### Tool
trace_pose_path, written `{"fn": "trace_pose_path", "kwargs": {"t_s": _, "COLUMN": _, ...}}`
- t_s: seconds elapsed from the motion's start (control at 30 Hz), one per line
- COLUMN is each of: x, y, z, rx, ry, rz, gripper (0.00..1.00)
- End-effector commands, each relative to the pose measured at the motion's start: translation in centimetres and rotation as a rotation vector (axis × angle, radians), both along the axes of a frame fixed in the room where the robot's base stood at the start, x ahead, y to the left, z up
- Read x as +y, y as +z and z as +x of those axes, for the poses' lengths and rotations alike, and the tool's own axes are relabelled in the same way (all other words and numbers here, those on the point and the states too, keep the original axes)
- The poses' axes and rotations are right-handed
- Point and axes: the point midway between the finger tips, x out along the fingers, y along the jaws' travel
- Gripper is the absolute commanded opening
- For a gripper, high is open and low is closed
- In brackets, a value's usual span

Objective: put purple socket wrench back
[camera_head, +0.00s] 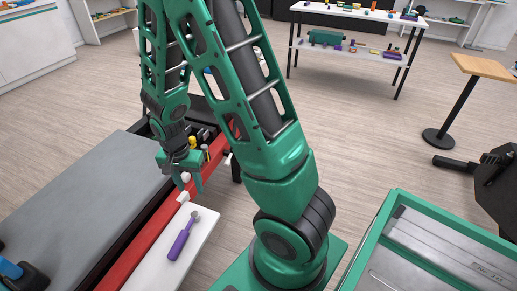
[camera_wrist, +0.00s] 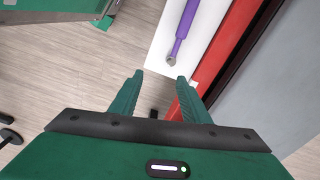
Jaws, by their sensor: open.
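The purple socket wrench (camera_head: 181,240) lies on a narrow white board (camera_head: 202,245) in the lower part of the head view, its metal head toward the back. In the wrist view the wrench (camera_wrist: 184,27) lies lengthwise on the white board (camera_wrist: 160,62), its metal head nearest my fingers. My green gripper (camera_head: 184,181) is above the far end of the board, beyond the wrench. Its fingers (camera_wrist: 158,82) are spread apart, empty, and not touching the wrench.
A red-edged bench (camera_head: 146,238) with a grey top (camera_head: 85,190) stands along the board. Several tools sit in a rack (camera_head: 206,140) behind my gripper. A green-rimmed grey tray (camera_head: 440,245) is at lower right. A white table (camera_head: 360,14) stands farther back across open floor.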

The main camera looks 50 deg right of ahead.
Motion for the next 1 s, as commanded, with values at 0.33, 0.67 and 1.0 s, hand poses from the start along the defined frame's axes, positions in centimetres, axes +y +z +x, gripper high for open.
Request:
{"fn": "trace_pose_path", "kwargs": {"t_s": 0.33, "x": -7.0, "y": 11.2, "z": -6.4, "rx": 0.015, "ry": 0.180, "rz": -0.018, "gripper": 0.43}}
{"fn": "trace_pose_path", "kwargs": {"t_s": 0.67, "x": -10.2, "y": 18.5, "z": -15.6, "rx": 0.024, "ry": 0.348, "rz": 0.014, "gripper": 0.43}}
{"fn": "trace_pose_path", "kwargs": {"t_s": 1.0, "x": -10.5, "y": 21.3, "z": -21.8, "rx": 0.018, "ry": 0.464, "rz": 0.056, "gripper": 0.43}}
